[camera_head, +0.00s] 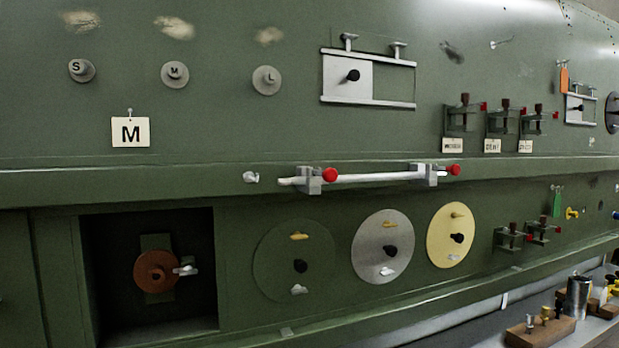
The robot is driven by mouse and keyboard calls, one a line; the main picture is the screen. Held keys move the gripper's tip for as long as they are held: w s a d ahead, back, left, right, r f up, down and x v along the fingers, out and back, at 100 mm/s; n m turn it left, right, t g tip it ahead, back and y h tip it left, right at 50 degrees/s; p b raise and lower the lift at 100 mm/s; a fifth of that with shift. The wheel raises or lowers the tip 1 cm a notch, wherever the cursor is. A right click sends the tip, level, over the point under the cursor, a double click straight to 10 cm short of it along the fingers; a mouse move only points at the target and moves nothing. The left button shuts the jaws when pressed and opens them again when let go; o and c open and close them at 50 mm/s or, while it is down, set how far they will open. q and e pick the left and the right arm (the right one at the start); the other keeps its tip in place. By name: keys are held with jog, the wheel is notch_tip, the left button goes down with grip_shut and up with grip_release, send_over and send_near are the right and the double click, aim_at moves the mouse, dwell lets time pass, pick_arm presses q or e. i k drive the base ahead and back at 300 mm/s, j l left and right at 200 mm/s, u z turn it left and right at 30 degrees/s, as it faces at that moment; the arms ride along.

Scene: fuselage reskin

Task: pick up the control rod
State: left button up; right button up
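A long white rod (375,177), which looks like the control rod, lies nearly level along the ledge of the green fuselage wall in the head view. It sits in two grey clamps, a left clamp (309,181) and a right clamp (431,175), each with a red knob beside it. The rod's left end sticks out a little past the left clamp. Neither of my grippers shows in this view.
Below the ledge are a dark recess with a brown disc (156,272) and several round covers with knobs. A shelf with wooden blocks (540,331) stands at lower right.

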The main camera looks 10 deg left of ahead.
aim_at(370, 177)
jog(key=i+l+u, duration=0.15)
jog(key=l+u, duration=0.3)
jog(key=i+l+u, duration=0.1)
jog(key=l+u, duration=0.8)
